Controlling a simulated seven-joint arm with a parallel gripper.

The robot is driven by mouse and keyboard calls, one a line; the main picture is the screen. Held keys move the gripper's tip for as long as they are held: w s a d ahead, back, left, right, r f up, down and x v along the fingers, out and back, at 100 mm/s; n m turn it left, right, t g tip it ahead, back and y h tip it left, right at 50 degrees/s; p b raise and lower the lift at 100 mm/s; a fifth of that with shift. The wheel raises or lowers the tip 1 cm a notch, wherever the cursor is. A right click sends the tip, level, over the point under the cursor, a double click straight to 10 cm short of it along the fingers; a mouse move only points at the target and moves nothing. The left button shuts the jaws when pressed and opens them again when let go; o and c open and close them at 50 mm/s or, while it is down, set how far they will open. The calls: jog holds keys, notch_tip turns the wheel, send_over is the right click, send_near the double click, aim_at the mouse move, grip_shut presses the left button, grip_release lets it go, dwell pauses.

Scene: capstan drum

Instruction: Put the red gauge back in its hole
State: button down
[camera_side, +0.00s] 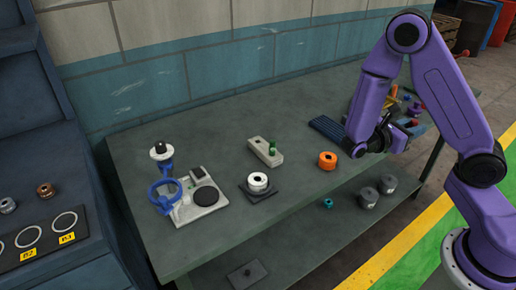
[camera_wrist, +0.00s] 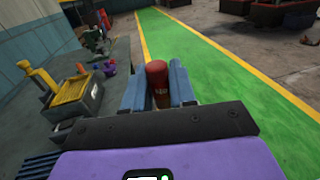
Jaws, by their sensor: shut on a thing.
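My gripper (camera_wrist: 159,90) is shut on the red gauge (camera_wrist: 157,72), a short red cylinder standing between the two blue-grey fingers in the wrist view. In the side view my gripper (camera_side: 411,128) is at the right end of the bench, turned away from the camera. I cannot clearly make out the gauge there. A pale block (camera_side: 263,150) lies mid-bench, well left of my gripper.
A ribbed blue mat (camera_side: 327,129) lies near my wrist.

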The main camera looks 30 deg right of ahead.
jog(key=s+a+f+m+g+y, duration=0.3)
jog(key=s+a+m+g+y, duration=0.7)
jog(key=m+g+y, duration=0.35)
jog(key=w+a+m+t+y, duration=0.3)
jog(key=w+a+m+y, duration=0.4)
jog(key=a+m+y, duration=0.5)
jog(key=w+a+r+m+t+y, duration=0.1)
jog(key=w+a+m+t+y, duration=0.15)
jog(key=w+t+y, duration=0.35)
jog(key=w+a+r+m+t+y, duration=0.1)
jog(key=w+a+m+t+y, duration=0.1)
jog(key=w+m+t+y, duration=0.45)
jog(key=w+d+r+m+t+h, duration=0.2)
jog(key=w+d+m+t+h, duration=0.2)
jog(key=w+t, duration=0.65)
jog(key=w+f, duration=0.3)
jog(key=w, duration=0.2)
jog(key=w+f+g, duration=0.1)
jog(key=w+f, duration=0.1)
jog(key=w, duration=0.3)
jog(key=w+a+f+g, duration=0.1)
jog(key=w+f, duration=0.2)
jog(key=w, duration=0.2)
jog(key=shift+w+a+f+g, duration=0.1)
jog(key=shift+w+f+g, duration=0.15)
jog(key=shift+f, duration=0.1)
jog(key=shift+w+f, duration=0.2)
jog(key=shift+f, duration=0.85)
jog(key=shift+w+f, duration=0.2)
jog(key=shift+f, duration=0.8)
